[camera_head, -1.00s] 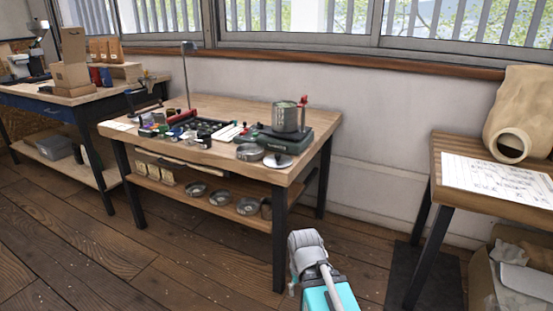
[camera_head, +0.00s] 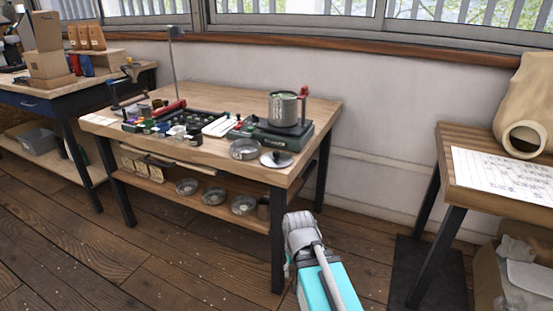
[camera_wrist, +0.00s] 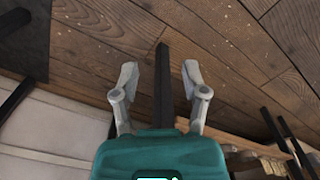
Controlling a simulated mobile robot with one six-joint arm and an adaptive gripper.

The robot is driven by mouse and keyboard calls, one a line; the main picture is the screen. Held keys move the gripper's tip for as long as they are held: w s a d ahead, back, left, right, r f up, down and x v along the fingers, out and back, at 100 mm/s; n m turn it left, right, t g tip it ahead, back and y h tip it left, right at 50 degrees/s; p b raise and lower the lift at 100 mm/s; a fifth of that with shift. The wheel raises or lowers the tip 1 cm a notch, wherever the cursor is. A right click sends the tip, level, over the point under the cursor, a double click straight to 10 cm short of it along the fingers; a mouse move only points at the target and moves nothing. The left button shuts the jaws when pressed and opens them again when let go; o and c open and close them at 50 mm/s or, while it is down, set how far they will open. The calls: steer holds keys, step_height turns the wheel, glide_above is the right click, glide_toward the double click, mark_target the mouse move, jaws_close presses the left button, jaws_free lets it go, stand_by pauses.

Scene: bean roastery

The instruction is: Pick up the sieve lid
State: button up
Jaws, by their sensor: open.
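The sieve lid (camera_head: 276,159) looks like a round, flat metal disc with a dark knob. It lies near the front right corner of the middle workbench (camera_head: 225,162), beside a shallow metal sieve dish (camera_head: 244,149). My gripper (camera_wrist: 160,76) is open and empty in the wrist view, with its two pale fingers apart. It hangs over the wooden floor, with a dark post between and beyond the fingers. In the head view my arm is in front of the bench's right end, clear of the lid; the fingertips cannot be made out there. The lid cannot be made out in the wrist view.
A metal pot (camera_head: 284,109) stands on a dark green base (camera_head: 283,136) behind the lid. Small jars and a black tray (camera_head: 180,126) fill the bench's left. Several metal dishes sit on the lower shelf. A side table (camera_head: 500,180) stands right; floor lies between.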

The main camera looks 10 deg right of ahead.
steer(key=shift+o, duration=1.2)
steer(key=m+t+h+p, duration=0.95)
steer(key=m+h, duration=0.25)
steer(key=h, duration=0.2)
glide_toward(274, 155)
steer(key=a, duration=0.3)
steer(key=shift+s+d+r+g, duration=0.2)
steer(key=shift+s+r+g, duration=0.2)
steer(key=shift+r+g, duration=0.05)
steer(key=shift+d, duration=0.1)
steer(key=shift+b+x, duration=0.7)
steer(key=shift+x, duration=3.6)
